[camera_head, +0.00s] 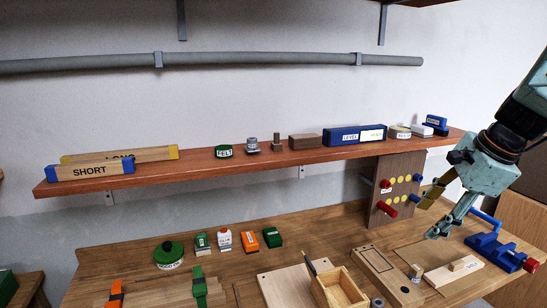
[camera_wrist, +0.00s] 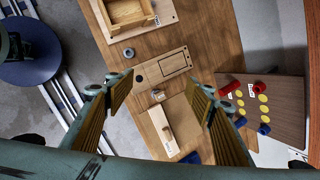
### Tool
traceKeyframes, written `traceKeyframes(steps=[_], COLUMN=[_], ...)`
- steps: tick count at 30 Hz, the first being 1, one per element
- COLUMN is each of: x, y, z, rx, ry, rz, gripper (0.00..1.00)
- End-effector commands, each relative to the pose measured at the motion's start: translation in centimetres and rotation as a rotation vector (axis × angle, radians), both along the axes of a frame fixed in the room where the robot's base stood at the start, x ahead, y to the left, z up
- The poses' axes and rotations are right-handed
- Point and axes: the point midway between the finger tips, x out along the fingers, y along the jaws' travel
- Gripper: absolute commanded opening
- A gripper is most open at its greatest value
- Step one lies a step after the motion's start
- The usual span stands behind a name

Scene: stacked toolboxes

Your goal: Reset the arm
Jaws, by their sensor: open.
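My gripper (camera_head: 440,215) is at the right of the head view, above the right end of the wooden workbench (camera_head: 130,250). It is teal with tan ribbed finger pads. In the wrist view my gripper (camera_wrist: 165,108) has its two fingers wide apart with nothing between the pads. Beyond the fingers, a light wooden block with a label (camera_wrist: 163,128) lies on the bench, apart from them. It also shows in the head view (camera_head: 440,276), below my gripper.
A blue vise (camera_head: 490,248) stands at the bench's right. An upright peg board (camera_head: 380,210) is left of my gripper. A wooden box (camera_head: 340,288) sits at the front. A red-brown shelf (camera_head: 190,171) with labelled items runs behind. Green and orange items (camera_head: 248,238) stand on the bench's left.

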Motion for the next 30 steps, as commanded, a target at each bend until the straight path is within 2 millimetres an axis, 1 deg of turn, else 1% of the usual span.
traceKeyframes(steps=[1, 3, 12, 21, 30], x=[-0.6, -1.5, -5.4, -9.8, -14.7], y=[1.1, 2.3, 7.3, 11.5, 15.0], z=[0.7, 1.3, 3.7, 5.6, 6.9], rx=[-0.016, -0.037, -0.131, -0.226, -0.32], ry=[-0.005, -0.01, -0.032, -0.054, -0.074], rz=[0.035, 0.087, 0.302, 0.515, 0.725], gripper=[0.5, 0.5, 0.5, 0.5, 0.5])
